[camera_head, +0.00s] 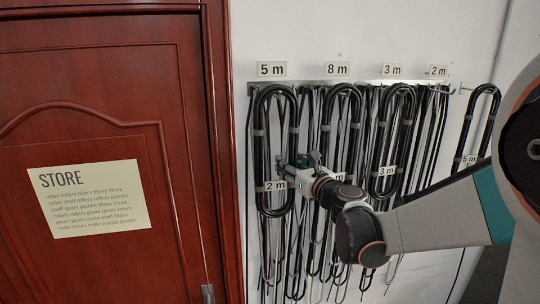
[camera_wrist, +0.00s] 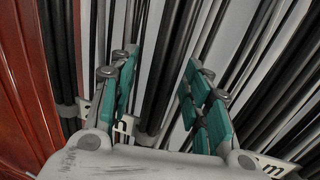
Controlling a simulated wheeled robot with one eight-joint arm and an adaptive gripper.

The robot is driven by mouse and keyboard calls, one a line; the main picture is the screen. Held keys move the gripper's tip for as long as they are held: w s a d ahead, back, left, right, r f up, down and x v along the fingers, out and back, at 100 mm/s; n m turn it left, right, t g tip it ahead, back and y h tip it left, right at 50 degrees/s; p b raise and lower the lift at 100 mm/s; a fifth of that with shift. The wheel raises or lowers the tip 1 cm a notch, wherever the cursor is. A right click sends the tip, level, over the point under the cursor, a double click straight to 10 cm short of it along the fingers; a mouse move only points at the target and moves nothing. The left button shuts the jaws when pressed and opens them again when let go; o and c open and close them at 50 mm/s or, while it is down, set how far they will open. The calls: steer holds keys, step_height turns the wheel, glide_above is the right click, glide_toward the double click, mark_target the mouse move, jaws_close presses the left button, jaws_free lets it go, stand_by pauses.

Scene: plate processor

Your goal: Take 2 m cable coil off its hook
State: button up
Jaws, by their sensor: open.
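The black cable coil with the 2 m tag (camera_head: 276,185) hangs as a long loop at the left end of the rack, under the 5 m sign. My gripper (camera_head: 297,160) is in front of its right side at mid height. In the wrist view the gripper (camera_wrist: 161,62) is open, with teal-padded fingers. A black cable strand (camera_wrist: 158,75) shows between them, probably the coil's right side; contact cannot be told. A tag (camera_wrist: 122,127) is partly hidden by the left finger. The coil's hook is not clearly visible.
Other coils hang to the right: one under the 8 m sign (camera_head: 337,69), one tagged 3 m (camera_head: 387,171), and one tagged 5 m (camera_head: 468,160) at the far right. Thinner cables hang between them. A red-brown door (camera_head: 110,110) with a STORE notice is close on the left.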

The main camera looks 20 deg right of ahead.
steer(key=shift+s+r, duration=0.25)
steer(key=shift+s, duration=0.35)
steer(key=shift+s+r, duration=0.1)
steer(key=shift+s, duration=0.05)
steer(key=shift+c, duration=1.3)
steer(key=shift+w+f, duration=0.2)
steer(key=shift+w, duration=0.2)
jaws_close()
steer(key=shift+s+r, duration=0.1)
steer(key=shift+s, duration=0.05)
